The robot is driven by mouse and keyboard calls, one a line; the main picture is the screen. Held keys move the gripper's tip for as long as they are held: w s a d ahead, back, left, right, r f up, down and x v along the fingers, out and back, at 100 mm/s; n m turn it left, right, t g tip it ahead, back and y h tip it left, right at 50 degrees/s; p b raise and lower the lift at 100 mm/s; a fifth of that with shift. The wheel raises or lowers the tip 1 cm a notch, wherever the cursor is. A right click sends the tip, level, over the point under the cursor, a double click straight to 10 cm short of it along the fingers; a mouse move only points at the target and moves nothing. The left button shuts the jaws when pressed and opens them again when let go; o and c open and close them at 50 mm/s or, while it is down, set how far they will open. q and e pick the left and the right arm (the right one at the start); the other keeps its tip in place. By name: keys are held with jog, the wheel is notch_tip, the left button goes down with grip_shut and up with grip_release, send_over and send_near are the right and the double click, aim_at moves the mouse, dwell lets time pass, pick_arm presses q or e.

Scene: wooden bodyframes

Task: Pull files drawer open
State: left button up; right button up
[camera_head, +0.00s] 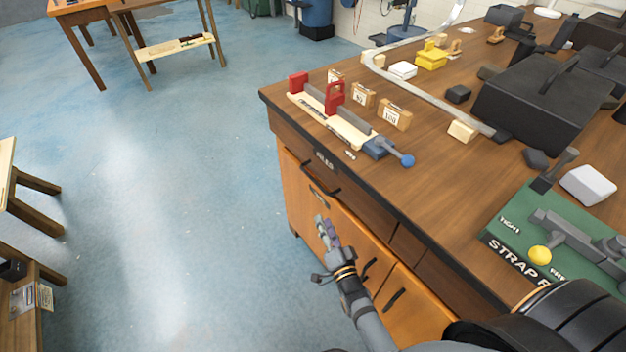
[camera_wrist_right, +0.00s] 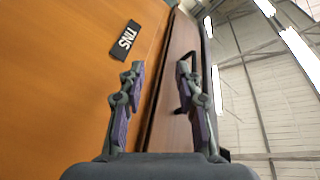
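The files drawer (camera_head: 352,190) is a brown front under the bench top, with a dark FILES label (camera_head: 325,160) and a black handle (camera_head: 334,191). It looks flush with the bench. My right gripper (camera_head: 324,228) is below the handle, in front of the orange door. In the right wrist view my right gripper (camera_wrist_right: 157,80) has its two fingers well apart with nothing held between them. That view shows the brown drawer front (camera_wrist_right: 166,85) beyond the fingers, and a dark handle partly hidden by the right-hand finger. My left gripper is not in view.
Orange doors (camera_head: 420,318) with black handles lie below the drawers; one bears a TINS label (camera_wrist_right: 125,40). The bench top (camera_head: 440,165) holds a red-ended clamp fixture (camera_head: 340,122), wooden blocks, a black box (camera_head: 545,95) and a green strap board (camera_head: 530,235).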

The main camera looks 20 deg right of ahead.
jog(key=m+t, duration=0.1)
jog(key=t, duration=0.1)
send_near(313, 178)
jog(key=x, duration=1)
jog(key=shift+f, duration=0.3)
jog(key=shift+c, duration=0.2)
grip_shut()
